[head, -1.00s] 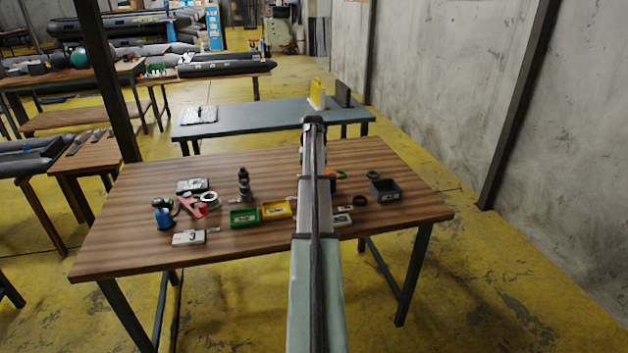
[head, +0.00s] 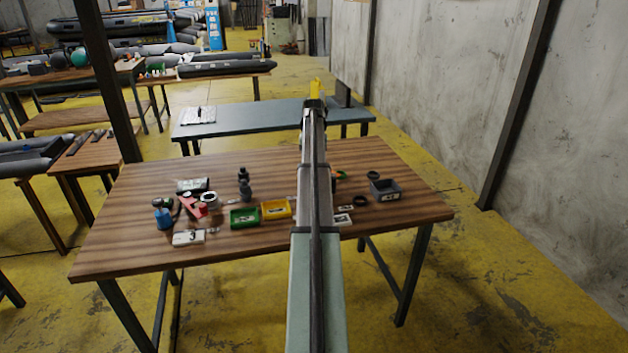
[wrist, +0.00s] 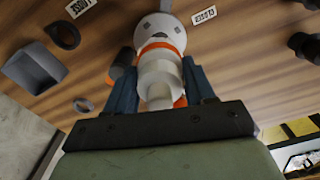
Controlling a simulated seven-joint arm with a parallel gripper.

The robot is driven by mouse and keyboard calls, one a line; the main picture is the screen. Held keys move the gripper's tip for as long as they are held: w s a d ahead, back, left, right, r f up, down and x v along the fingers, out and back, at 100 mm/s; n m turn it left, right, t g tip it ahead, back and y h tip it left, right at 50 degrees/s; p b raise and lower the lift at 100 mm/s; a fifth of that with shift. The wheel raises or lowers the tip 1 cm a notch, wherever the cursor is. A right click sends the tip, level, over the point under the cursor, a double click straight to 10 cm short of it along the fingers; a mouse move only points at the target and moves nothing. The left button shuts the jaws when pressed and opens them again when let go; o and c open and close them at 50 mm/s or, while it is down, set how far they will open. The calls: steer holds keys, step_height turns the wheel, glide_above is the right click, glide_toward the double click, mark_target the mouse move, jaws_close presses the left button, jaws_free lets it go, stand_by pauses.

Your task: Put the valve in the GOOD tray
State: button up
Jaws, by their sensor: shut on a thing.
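The valve (wrist: 160,50) is a pale grey-white round part with an orange ring. In the wrist view it sits between the two blue-grey fingers of my gripper (wrist: 158,85), which is shut on it. The wooden tabletop shows behind it. In the head view my arm covers the gripper and the valve. A green tray (head: 244,217) and a yellow tray (head: 276,209) stand side by side on the wooden table, left of my arm. Their labels are too small to read, so I cannot tell which is marked GOOD.
A dark grey open box (head: 385,190) stands at the table's right, with black rings (head: 360,200) beside it. Dark fittings (head: 245,187) stand behind the green tray. Tape, a blue piece (head: 163,217) and a white box (head: 188,238) crowd the left. The front right is clear.

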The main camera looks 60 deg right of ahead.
steer(key=shift+r, duration=0.2)
steer(key=w+d+m, duration=0.2)
steer(key=w+d, duration=0.2)
steer(key=d, duration=0.1)
steer(key=w+a+f+n, duration=0.1)
steer(key=w+a, duration=0.2)
steer(key=a, duration=0.7)
steer(key=w+a+f, duration=0.1)
steer(key=w+a, duration=0.2)
steer(key=a, duration=0.7)
steer(key=w+a+f+n, duration=0.1)
steer(key=w+a, duration=0.2)
steer(key=a, duration=0.7)
steer(key=shift+s+a+f, duration=0.1)
steer(key=shift+f, duration=0.9)
steer(key=shift+s+a+f, duration=0.1)
steer(key=shift+f, duration=0.9)
steer(key=shift+f, duration=1)
steer(key=o, duration=1.4)
